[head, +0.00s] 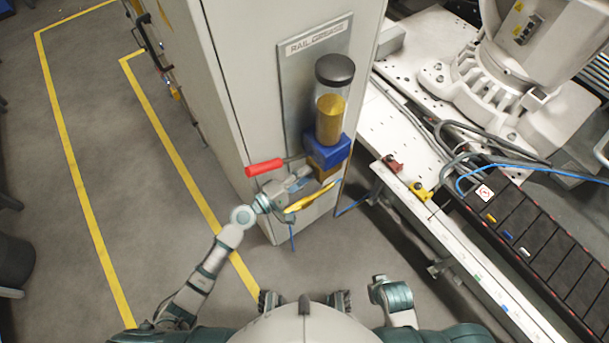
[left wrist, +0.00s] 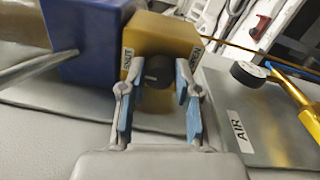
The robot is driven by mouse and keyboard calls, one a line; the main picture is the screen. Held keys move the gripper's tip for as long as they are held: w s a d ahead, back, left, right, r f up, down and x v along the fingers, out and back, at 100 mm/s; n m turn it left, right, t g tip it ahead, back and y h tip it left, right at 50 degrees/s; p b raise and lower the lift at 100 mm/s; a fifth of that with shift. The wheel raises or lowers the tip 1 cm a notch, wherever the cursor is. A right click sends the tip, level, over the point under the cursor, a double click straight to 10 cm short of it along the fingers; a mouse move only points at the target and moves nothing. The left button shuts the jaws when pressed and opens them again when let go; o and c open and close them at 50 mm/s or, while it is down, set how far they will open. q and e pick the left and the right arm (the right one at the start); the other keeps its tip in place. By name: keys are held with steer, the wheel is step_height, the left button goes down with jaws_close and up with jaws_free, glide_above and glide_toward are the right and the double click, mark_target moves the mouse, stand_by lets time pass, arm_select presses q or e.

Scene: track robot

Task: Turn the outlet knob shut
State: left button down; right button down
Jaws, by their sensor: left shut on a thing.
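A small black knob (left wrist: 157,74) sits on the face of a brass-coloured block (left wrist: 165,36) in the left wrist view. Labels flank it; their small print is hard to read. My left gripper (left wrist: 154,84) is shut on the knob, with one blue-padded finger on each side. In the head view, my left gripper (head: 304,180) reaches the brass block (head: 324,169) under the blue block of the grease unit, and the fingers hide the knob there. My right gripper is not in view; only part of my right arm shows at the bottom.
A red-handled lever (head: 265,167) sticks out left, just above my left gripper. A yellow handle (head: 311,198) lies just below it, near an AIR label (left wrist: 239,130). A clear grease reservoir (head: 331,108) stands above. The rail table (head: 410,150) is at the right; floor is open left.

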arm_select(q)
steer(key=shift+w+a+f, duration=0.15)
steer(key=c, duration=0.8)
jaws_free()
steer(key=shift+w+f, duration=0.1)
steer(key=v, duration=1.2)
